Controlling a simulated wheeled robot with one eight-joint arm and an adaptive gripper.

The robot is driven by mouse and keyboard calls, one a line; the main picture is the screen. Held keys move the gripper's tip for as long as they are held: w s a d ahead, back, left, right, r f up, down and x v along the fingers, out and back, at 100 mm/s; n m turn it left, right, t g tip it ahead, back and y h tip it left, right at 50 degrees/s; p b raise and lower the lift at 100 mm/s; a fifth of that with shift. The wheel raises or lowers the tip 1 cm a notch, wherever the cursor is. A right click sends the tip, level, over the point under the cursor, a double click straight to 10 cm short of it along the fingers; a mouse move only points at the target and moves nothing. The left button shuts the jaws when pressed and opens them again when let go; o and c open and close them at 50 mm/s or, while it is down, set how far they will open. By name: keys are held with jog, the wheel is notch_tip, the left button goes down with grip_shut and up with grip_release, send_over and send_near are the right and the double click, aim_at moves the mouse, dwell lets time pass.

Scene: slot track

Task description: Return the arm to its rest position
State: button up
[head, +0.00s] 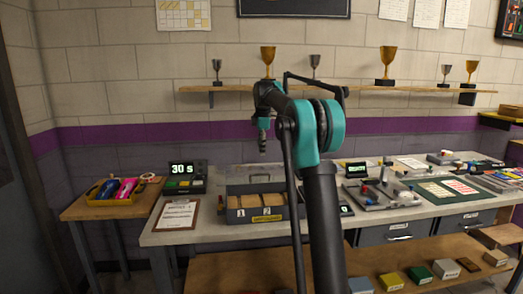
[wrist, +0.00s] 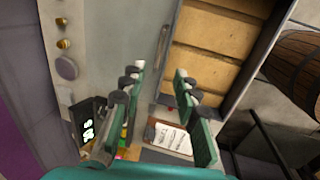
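My arm is raised and bent above the workbench (head: 225,232) in the head view. The end of my arm points down in front of the wall, above the compartment box, and the fingers cannot be made out clearly there. In the wrist view my gripper (wrist: 158,92) shows two teal-and-dark fingers set well apart, with nothing seen between them but the bench and clipboard beyond. The gripper is open and apart from everything below it.
The compartment box (head: 236,215) stands below my arm, with a clipboard (head: 177,214) and a timer (head: 187,170) to its left. A yellow tray (head: 91,200) sits on the left side table. A trophy shelf (head: 225,89) runs behind my arm. A fixture (head: 385,195) stands to the right.

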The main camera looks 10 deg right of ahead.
jog(key=s+d+f+m, duration=0.1)
jog(key=s+f+m, duration=0.5)
jog(key=s, duration=1)
jog(key=s+d+f+m+t, duration=0.1)
jog(key=s+f+m, duration=0.5)
jog(key=s+f, duration=0.7)
jog(key=s+d+f+m+t, duration=0.1)
jog(key=s+f+m, duration=0.5)
jog(key=s, duration=1.2)
notch_tip(320, 180, down, 4)
jog(key=shift+s+d, duration=0.3)
